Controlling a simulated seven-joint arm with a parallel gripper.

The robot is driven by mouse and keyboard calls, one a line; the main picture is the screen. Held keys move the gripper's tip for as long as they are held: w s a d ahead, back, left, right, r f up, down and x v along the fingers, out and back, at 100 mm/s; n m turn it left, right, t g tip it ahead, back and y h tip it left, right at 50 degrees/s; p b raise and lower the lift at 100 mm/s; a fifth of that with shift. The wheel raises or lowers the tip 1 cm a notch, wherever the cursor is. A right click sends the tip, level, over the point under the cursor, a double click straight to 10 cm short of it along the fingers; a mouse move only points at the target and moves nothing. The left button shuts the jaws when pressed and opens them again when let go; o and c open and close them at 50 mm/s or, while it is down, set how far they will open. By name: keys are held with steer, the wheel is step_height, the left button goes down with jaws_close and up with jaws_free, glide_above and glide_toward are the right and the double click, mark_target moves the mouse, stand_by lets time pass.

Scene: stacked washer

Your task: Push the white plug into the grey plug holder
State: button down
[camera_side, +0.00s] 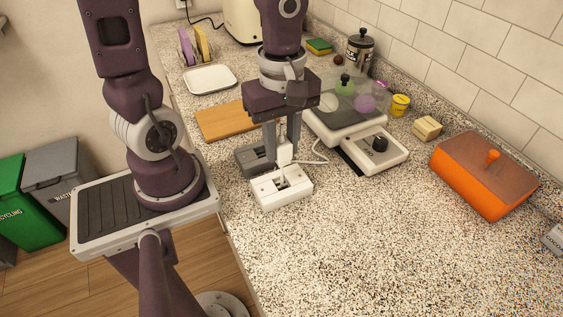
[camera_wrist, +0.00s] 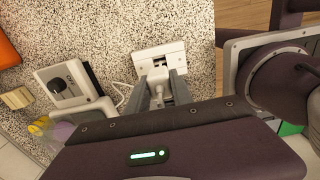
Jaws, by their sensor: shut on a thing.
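My gripper (camera_side: 284,150) points down over the counter, its two fingers shut on the white plug (camera_side: 285,155). In the wrist view my gripper (camera_wrist: 164,88) also holds the plug (camera_wrist: 157,92), partly hidden by the fingers. The white plug holder (camera_side: 268,196) lies just below and in front of the plug; it also shows in the wrist view (camera_wrist: 174,52). I cannot tell whether the plug touches it. The grey plug holder (camera_side: 248,160) lies behind the white one, partly hidden by the fingers. I cannot make it out in the wrist view.
A white cord (camera_side: 320,152) runs right towards a white scale-like appliance (camera_side: 380,150). A wooden board (camera_side: 222,122) and white tray (camera_side: 209,79) lie behind left. An orange box (camera_side: 480,175) stands at the right. The front counter (camera_side: 350,250) is clear.

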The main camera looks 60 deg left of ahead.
mark_target(281, 140)
steer(key=shift+r, duration=3.9)
steer(key=shift+a+f, duration=1.65)
steer(key=shift+f, duration=0.4)
steer(key=shift+a+f, duration=1.65)
steer(key=shift+f, duration=0.4)
steer(key=shift+a+f, duration=1.65)
steer(key=shift+f, duration=0.4)
steer(key=shift+f, duration=1.35)
steer(key=c, duration=1.1)
jaws_free()
steer(key=shift+o, duration=0.2)
